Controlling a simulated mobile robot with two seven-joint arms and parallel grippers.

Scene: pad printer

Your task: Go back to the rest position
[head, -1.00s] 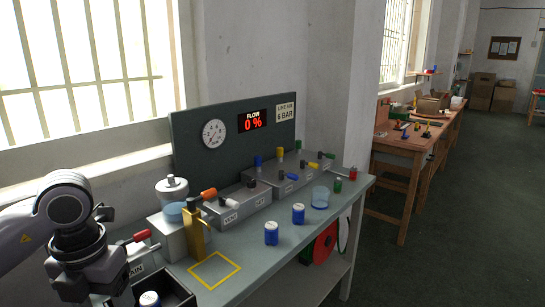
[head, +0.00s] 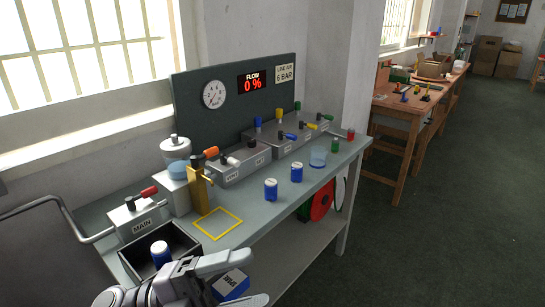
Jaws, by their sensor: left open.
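My left gripper (head: 252,279) is at the bottom of the head view, in front of the bench's front edge. Its two grey fingers are spread apart and nothing is held between them. A blue and white box (head: 232,284) shows in the gap between the fingers, apparently lower down behind them; its exact support is hidden. My right gripper is not in view.
The bench (head: 262,223) carries a MAIN valve box (head: 138,223), a yellow post (head: 199,192) and two blue jars. The floor (head: 425,240) at right is clear.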

